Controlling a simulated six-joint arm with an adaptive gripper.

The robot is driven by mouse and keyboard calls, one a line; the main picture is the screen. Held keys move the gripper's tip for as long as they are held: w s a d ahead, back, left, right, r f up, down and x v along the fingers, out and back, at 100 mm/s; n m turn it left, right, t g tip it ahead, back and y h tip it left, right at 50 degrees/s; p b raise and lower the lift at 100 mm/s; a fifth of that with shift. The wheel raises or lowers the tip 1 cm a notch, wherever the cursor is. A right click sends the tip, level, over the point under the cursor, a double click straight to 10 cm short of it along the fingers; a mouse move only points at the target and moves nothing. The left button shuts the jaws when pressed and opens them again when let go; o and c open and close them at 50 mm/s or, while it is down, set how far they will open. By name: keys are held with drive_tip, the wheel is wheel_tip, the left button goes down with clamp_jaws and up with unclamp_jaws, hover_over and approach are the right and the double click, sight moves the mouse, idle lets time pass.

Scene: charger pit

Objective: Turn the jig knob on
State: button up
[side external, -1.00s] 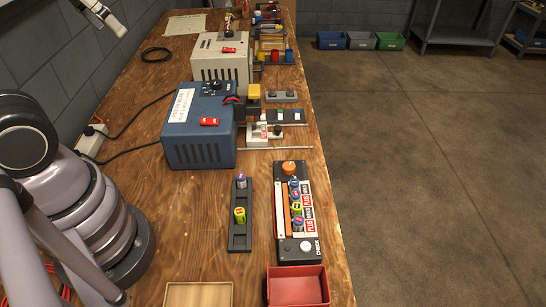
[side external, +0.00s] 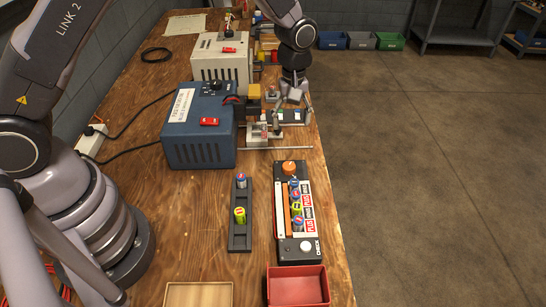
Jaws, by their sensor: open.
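The jig (side external: 309,253) is a long black block on the bench at the centre right. It has an orange knob (side external: 289,168) at its far end and a white button (side external: 305,246) beside the word CHECK at its near end. Several batteries (side external: 296,208) lie in a row in it, beside red and white labels. The knob's exact setting is too small to read. My gripper (side external: 292,112) is open, pointing down over the small fixtures beyond the jig, apart from the knob. What is between its fingers is hard to make out.
A black rack (side external: 239,240) with two batteries stands left of the jig. A red bin (side external: 298,284) and a wooden tray (side external: 198,294) are in front. A blue power box (side external: 200,140) and a thin metal rod (side external: 277,148) lie beyond. The bench's right edge is close.

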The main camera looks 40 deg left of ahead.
sight(289, 165)
wheel_tip(289, 165, down, 14)
drive_tip(key=shift+r, duration=0.15)
idle(0.4)
clamp_jaws()
